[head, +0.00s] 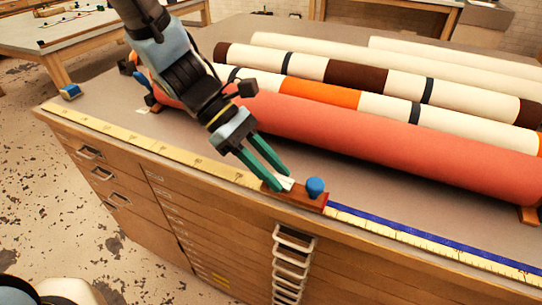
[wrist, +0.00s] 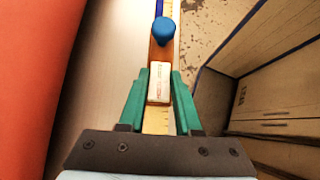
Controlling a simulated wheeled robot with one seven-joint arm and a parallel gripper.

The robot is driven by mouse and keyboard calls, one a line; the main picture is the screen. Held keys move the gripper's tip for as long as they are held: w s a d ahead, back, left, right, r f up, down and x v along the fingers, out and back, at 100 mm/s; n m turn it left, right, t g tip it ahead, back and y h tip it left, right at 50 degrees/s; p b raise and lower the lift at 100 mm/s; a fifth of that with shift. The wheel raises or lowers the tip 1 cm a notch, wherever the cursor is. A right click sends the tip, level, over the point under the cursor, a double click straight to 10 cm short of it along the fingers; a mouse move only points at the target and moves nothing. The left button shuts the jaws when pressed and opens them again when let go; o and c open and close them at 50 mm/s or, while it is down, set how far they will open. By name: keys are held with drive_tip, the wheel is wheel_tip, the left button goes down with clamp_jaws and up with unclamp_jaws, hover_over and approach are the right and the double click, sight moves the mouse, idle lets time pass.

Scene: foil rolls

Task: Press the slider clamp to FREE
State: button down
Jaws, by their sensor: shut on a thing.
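The slider clamp (head: 310,202) is a red-brown block on the ruler strip along the cabinet's front edge. It also shows in the wrist view (wrist: 161,54). A blue knob (head: 315,187) stands upright at its right end, and in the wrist view the knob (wrist: 164,30) lies beyond my fingertips. A white rocker-like piece (wrist: 159,84) with small reddish lettering sits on the clamp; the lettering is too small to read. My gripper (head: 276,179) has its green fingers on either side of this white piece, shut on it. The fingers partly hide it in the head view.
A long red roll (head: 390,145) lies behind the clamp, with striped and cream rolls farther back. The yellow ruler strip (head: 170,148) runs left of the clamp, and a blue strip (head: 400,231) runs right. Drawer handles (head: 291,243) stick out below the front edge.

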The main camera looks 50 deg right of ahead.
drive_tip(key=shift+t, duration=0.5)
drive_tip(key=c, duration=0.6)
unclamp_jaws()
drive_tip(key=shift+s, duration=0.1)
drive_tip(key=v, duration=1.1)
drive_tip(key=shift+d+b, duration=0.15)
drive_tip(key=shift+b, duration=0.25)
